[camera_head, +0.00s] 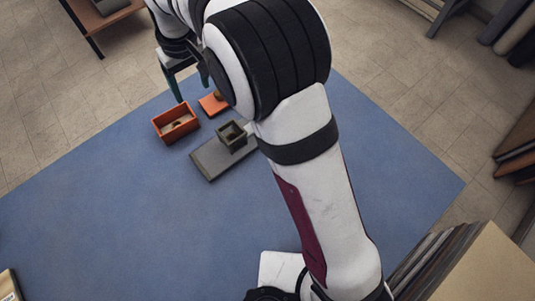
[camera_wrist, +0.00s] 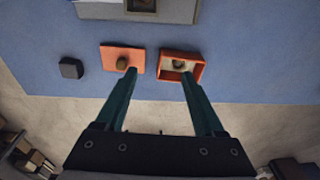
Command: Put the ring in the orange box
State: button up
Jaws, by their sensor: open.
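The orange box (camera_head: 160,133) stands open, without a cover, on the blue mat. A small ring-like thing (camera_wrist: 179,64) lies inside it on a pale lining; it is too small to make out fully. The orange lid (camera_wrist: 109,52) with a brown knob lies flat beside the box; it also shows partly behind my arm in the head view (camera_head: 208,106). My gripper (camera_wrist: 159,74) is open and empty. Its two fingers hang above the table near the orange box and lid, touching neither as far as I can tell.
A small grey open box (camera_head: 232,135) stands on a flat grey slab (camera_head: 210,160) nearer my base. A small dark block (camera_wrist: 71,68) lies beyond the orange lid. The left part of the blue table (camera_head: 120,220) is clear.

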jog(key=s+d+r+m, duration=0.3)
jog(key=s+d+r, duration=0.1)
jog(key=d, duration=0.5)
jog(key=s+d+r+m, duration=0.3)
jog(key=s+d+m, duration=0.1)
jog(key=d, duration=0.5)
jog(key=s+d+f+m, duration=0.1)
jog(key=s+d+m, duration=0.2)
jog(key=s, duration=0.5)
jog(key=s+d+f+m, duration=0.2)
jog(key=s+d+m, duration=0.2)
jog(key=s+d, duration=0.2)
jog(key=shift+s+g+y, duration=0.4)
jog(key=shift+s, duration=0.85)
